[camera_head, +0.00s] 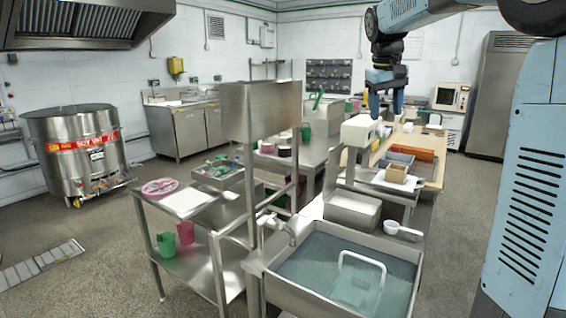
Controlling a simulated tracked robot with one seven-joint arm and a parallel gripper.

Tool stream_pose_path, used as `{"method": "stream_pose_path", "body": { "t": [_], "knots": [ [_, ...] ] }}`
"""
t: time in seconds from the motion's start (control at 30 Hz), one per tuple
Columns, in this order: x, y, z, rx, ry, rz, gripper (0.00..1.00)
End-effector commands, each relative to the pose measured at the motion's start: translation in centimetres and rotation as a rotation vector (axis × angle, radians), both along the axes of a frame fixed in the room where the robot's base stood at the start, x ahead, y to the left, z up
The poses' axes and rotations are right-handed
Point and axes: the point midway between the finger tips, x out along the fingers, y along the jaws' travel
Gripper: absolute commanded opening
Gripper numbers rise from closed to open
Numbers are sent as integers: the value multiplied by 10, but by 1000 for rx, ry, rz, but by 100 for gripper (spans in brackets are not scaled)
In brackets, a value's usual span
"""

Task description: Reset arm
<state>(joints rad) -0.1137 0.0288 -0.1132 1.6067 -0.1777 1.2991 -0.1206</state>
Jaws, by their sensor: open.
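My gripper (386,101) hangs from my arm at the upper right of the head view, pointing down. Its two blue fingers are apart, with nothing seen between them. It is in the air in front of the back wall, above the benches as seen here. A white and beige device (361,131) shows just below and left of the fingers; I cannot tell the distance between them.
A sink (408,262) full of water stands at the front, with a steel box (352,210) and a white scoop (402,230) behind it. A steel trolley (205,262) is left of it. A large vat (80,150) stands far left. Floor between vat and trolley is mostly clear.

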Motion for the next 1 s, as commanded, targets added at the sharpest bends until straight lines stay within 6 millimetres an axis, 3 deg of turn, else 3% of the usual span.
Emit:
{"method": "stream_pose_path", "body": {
  "t": [0.1, 0.47, 0.8, 1.0],
  "knots": [
    [-39, 1, -1, 31, -33, -5, 58],
    [-147, 11, -27, 115, -130, -30, 58],
    [-244, 23, -78, 181, -221, -64, 58],
    [-289, 30, -114, 208, -267, -84, 58]
  ]
}}
